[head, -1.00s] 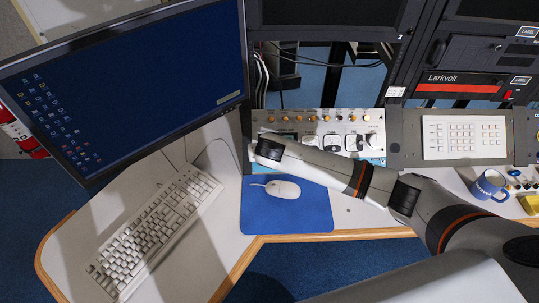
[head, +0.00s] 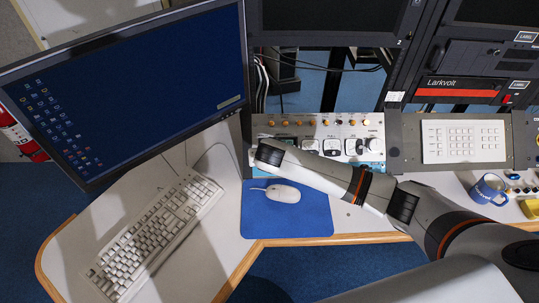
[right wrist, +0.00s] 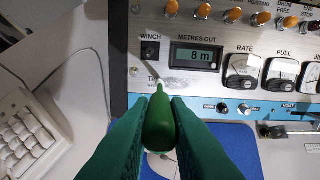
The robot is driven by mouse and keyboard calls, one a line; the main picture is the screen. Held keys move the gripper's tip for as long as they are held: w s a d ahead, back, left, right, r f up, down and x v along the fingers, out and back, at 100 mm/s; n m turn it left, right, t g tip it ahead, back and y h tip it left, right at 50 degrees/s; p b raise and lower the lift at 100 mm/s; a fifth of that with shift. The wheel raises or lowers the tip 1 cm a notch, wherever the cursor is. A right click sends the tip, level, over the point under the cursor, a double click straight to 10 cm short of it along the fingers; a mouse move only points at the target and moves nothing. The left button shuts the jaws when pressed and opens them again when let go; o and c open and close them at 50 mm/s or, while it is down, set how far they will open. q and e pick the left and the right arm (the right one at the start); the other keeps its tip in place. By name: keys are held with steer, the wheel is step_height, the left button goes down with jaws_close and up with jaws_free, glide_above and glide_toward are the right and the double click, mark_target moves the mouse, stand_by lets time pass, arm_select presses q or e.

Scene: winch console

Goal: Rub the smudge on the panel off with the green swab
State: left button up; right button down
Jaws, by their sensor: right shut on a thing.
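The green swab (right wrist: 160,128) is held in my right gripper (right wrist: 160,106), whose green fingers are shut on its thick body. A faint pale smudge (right wrist: 152,80) seems to lie over the small lettering by the tip, partly covered by the swab. In the head view my right arm hides the gripper, swab and part of the panel (head: 318,122). My left gripper is not in view.
Panel knobs and gauges (right wrist: 243,68) lie right of the swab. A blue mouse mat (head: 300,220) with a white mouse (head: 283,193) is in front of the panel. A keyboard (head: 155,232) and monitor (head: 130,85) stand left; a blue mug (head: 488,190) stands right.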

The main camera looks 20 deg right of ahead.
steer(key=shift+b+x, duration=0.5)
steer(key=shift+x, duration=0.25)
steer(key=shift+d, duration=0.1)
stand_by(0.3)
steer(key=shift+s+d+r+p, duration=0.15)
steer(key=shift+d+p, duration=0.15)
steer(key=shift+p, duration=0.2)
steer(key=shift+d, duration=0.1)
steer(key=shift+s+d+p, duration=0.15)
steer(key=shift+d+p, duration=0.15)
steer(key=shift+d, duration=0.15)
